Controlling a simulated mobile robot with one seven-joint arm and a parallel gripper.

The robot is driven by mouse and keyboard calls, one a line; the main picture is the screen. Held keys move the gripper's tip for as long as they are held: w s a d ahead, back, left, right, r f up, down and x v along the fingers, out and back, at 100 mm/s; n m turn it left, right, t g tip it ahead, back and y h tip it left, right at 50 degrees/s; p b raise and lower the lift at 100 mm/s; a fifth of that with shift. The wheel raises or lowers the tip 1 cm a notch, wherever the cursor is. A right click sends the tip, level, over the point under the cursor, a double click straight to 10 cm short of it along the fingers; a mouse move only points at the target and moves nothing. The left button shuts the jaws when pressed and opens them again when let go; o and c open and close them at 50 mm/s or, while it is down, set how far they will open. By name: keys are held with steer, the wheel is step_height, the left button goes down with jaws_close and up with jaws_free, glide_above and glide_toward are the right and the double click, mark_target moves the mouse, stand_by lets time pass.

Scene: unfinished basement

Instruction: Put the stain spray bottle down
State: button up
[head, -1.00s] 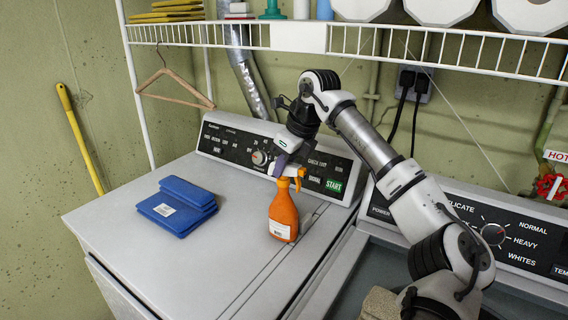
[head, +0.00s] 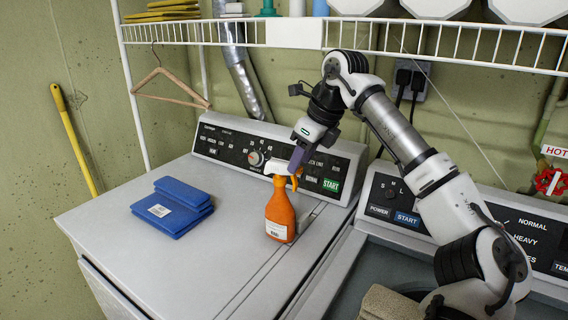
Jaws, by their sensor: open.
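The stain spray bottle (head: 280,214) is orange with a white and orange trigger head and a white label. It stands upright on the grey top of the left machine (head: 215,262), near its right edge. My gripper (head: 294,164) is open just above and to the right of the bottle's trigger head. In this view its finger overlaps the edge of the head; I cannot tell whether they touch. The far finger is hidden.
Folded blue cloths (head: 173,206) lie left of the bottle. The control panel (head: 270,155) rises behind it. A wire shelf (head: 350,38) with containers runs above, and a wooden hanger (head: 165,84) hangs from it. The machine top is clear in front.

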steer(key=s+d+b, duration=0.1)
steer(key=s+d, duration=0.3)
steer(key=d, duration=0.2)
steer(key=shift+b, duration=0.3)
